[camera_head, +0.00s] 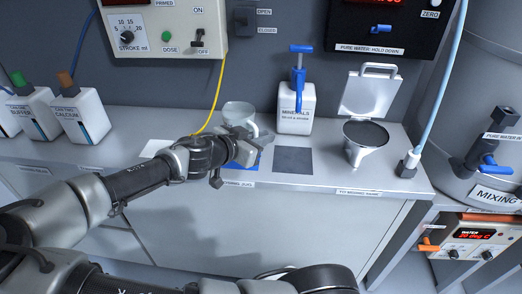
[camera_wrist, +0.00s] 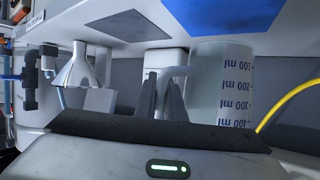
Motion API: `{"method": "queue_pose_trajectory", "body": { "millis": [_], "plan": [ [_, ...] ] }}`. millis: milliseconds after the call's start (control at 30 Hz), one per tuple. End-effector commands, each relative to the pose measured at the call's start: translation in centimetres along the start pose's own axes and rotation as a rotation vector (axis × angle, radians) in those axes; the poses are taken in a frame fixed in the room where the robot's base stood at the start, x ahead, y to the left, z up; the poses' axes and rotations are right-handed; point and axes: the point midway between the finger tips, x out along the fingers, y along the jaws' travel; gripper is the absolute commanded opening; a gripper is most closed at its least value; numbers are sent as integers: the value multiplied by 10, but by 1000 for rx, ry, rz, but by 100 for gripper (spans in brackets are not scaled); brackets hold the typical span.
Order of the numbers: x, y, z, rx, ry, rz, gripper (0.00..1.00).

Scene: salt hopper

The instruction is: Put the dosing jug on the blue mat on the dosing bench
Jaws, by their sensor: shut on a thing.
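The dosing jug (camera_head: 239,111) is a clear, pale vessel at the middle of the bench in the head view. In the upside-down wrist view the jug (camera_wrist: 222,85) shows its blue ml scale, with its base toward the top of the picture. My gripper (camera_head: 247,142) is shut on the jug's handle, and its fingers (camera_wrist: 164,96) show beside the jug. The blue mat (camera_head: 254,160) is partly hidden by my gripper; it also shows in the wrist view (camera_wrist: 215,12). The jug is over or near the mat; I cannot tell whether they touch.
A dark grey mat (camera_head: 293,160) lies right of the blue one on the dosing bench (camera_head: 325,170). Behind it stands a white minerals bottle (camera_head: 295,112). A metal funnel (camera_head: 366,142) with a raised lid stands farther right. White bottles (camera_head: 80,116) stand left. A yellow cable (camera_head: 215,95) hangs behind.

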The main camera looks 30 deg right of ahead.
Motion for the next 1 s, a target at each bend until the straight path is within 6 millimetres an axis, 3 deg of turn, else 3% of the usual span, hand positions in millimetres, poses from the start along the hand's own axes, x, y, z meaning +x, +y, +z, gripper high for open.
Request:
{"method": "queue_pose_trajectory", "body": {
  "millis": [300,667,700,800,1000],
  "plan": [
    [14,2,34,-3,0,0,0],
    [16,2,39,0,-1,-1,0],
    [16,2,39,0,-1,-1,11],
    [16,2,38,0,-1,-1,28],
    [16,2,38,0,-1,-1,28]
  ]
}}
